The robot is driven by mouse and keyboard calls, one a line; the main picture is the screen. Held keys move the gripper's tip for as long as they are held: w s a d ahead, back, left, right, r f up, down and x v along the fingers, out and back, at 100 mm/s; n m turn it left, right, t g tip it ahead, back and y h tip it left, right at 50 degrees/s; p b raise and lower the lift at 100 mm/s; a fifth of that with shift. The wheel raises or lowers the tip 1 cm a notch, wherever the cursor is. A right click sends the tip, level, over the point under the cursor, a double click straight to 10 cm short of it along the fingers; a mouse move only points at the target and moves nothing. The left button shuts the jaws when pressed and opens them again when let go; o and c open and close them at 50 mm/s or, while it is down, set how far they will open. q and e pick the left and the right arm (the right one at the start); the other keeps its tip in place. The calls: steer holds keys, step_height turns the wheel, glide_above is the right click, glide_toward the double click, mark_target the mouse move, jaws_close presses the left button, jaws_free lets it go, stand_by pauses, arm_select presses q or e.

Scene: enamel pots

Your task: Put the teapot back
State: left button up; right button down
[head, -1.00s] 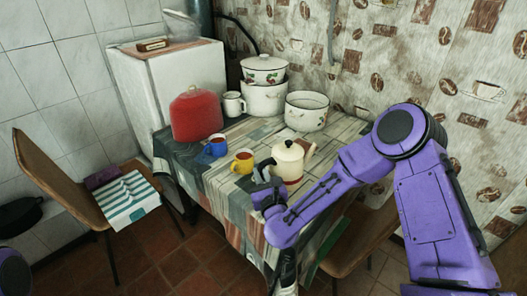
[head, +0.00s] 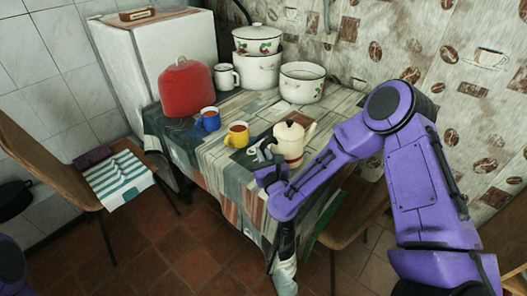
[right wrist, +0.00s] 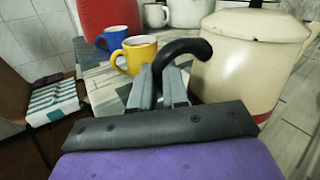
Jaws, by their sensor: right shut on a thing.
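The cream teapot (head: 291,145) with a dark red band low on its body stands upright near the front right of the table (head: 220,168). Its spout points to the back right. In the right wrist view the teapot (right wrist: 245,60) fills the right side, with its black curved handle (right wrist: 190,46) on its left. My right gripper (head: 266,151) is at this handle, left of the body. Its two fingers (right wrist: 162,85) are shut on the handle. The teapot's base is partly hidden by my arm. My left gripper is out of view.
A yellow mug (head: 237,137) stands close left of the gripper, with a blue mug (head: 207,120) beyond it. A red tea cosy (head: 186,88), a white mug (head: 227,77), stacked pots (head: 260,72) and an open pot (head: 302,83) stand behind. Chairs (head: 55,165) flank the table.

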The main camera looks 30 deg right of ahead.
steer(key=shift+f+b, duration=0.6)
steer(key=shift+f, duration=0.05)
stand_by(0.4)
steer(key=c, duration=1.1)
jaws_free()
steer(key=shift+r, duration=0.1)
steer(key=shift+o, duration=0.2)
steer(key=s, duration=0.3)
steer(key=s+a+b, duration=0.1)
steer(key=s, duration=0.2)
steer(key=s+a+b, duration=0.1)
steer(key=s, duration=0.3)
steer(key=shift+f, duration=0.2)
steer(key=shift+s, duration=0.2)
